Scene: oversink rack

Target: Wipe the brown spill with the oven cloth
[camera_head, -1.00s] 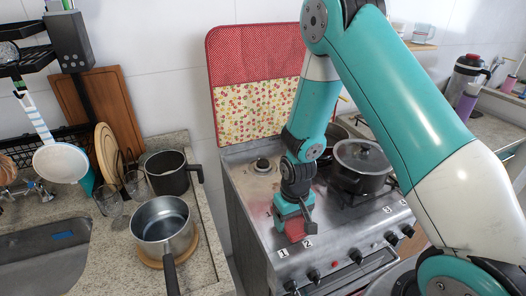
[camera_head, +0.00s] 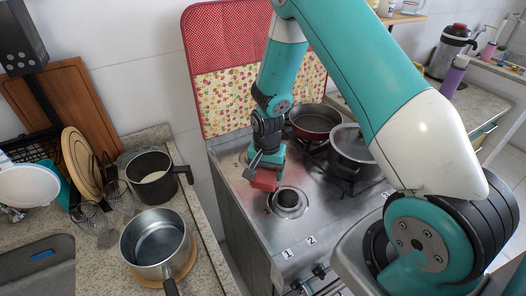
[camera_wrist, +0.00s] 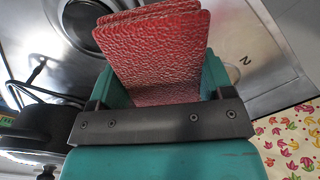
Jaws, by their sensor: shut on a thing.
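The oven cloth (camera_head: 264,180) is a red, folded, textured pad. My gripper (camera_head: 266,170) is shut on it, over the left part of the steel stove top (camera_head: 238,190), just behind and left of the front-left burner (camera_head: 288,202). In the wrist view the folded cloth (camera_wrist: 155,55) fills the space between the teal fingers of my gripper (camera_wrist: 160,85). I cannot tell whether the cloth touches the steel. I cannot make out the brown spill clearly now; my gripper and wrist cover part of the back-left stove area.
A lidded pot (camera_head: 352,155) and a red-rimmed pan (camera_head: 316,122) stand on the right burners. A red and floral cover (camera_head: 215,95) stands upright behind the stove. A saucepan (camera_head: 156,240) and a dark pot (camera_head: 152,180) sit on the left counter. Knobs line the stove's front.

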